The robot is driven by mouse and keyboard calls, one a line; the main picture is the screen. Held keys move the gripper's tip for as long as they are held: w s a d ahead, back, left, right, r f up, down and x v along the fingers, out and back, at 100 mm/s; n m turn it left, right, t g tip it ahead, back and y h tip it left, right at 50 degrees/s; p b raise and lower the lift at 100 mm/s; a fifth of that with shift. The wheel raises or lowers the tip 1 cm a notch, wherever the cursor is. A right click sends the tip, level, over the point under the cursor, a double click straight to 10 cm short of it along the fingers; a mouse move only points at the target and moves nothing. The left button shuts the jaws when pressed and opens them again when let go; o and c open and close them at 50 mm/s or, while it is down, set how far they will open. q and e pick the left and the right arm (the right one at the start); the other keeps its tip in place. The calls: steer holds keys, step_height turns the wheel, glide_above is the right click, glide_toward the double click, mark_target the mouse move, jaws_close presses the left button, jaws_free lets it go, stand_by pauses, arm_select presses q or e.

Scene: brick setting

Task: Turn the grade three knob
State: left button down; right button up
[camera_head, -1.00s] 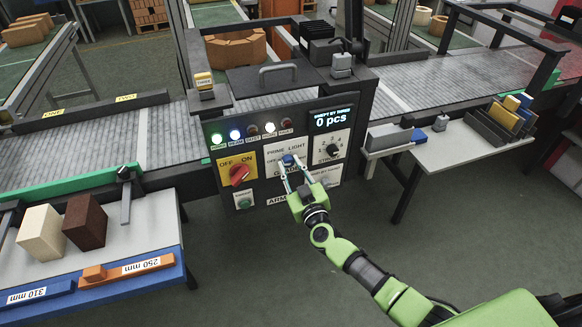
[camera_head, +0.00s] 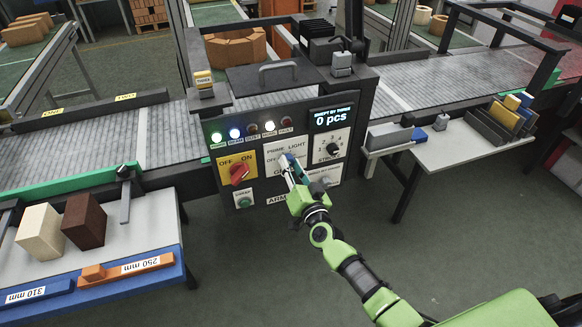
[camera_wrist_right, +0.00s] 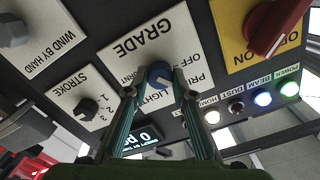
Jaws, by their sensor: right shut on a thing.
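The fingers hide part of the panel in the head view. My left gripper is in neither view.
A red switch (camera_head: 239,171) on a yellow OFF/ON plate is left of the panel. The black stroke knob (camera_head: 333,149) is close on the right. Lit lamps (camera_head: 235,134) run above, beside a display (camera_head: 331,117) reading 0 pcs.

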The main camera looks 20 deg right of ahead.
steer(key=m+b, duration=0.1)
steer(key=m, duration=0.4)
steer(key=shift+m, duration=0.3)
steer(key=m+b, duration=0.1)
steer(key=m, duration=0.5)
steer(key=shift+b, duration=0.4)
steer(key=m, duration=0.6)
steer(key=shift+m+b, duration=0.3)
steer(key=shift+b, duration=0.1)
steer(key=m, duration=0.5)
steer(key=shift+f+m, duration=0.1)
steer(key=shift+m, duration=0.2)
steer(key=o, duration=1.1)
steer(key=shift+s, duration=0.1)
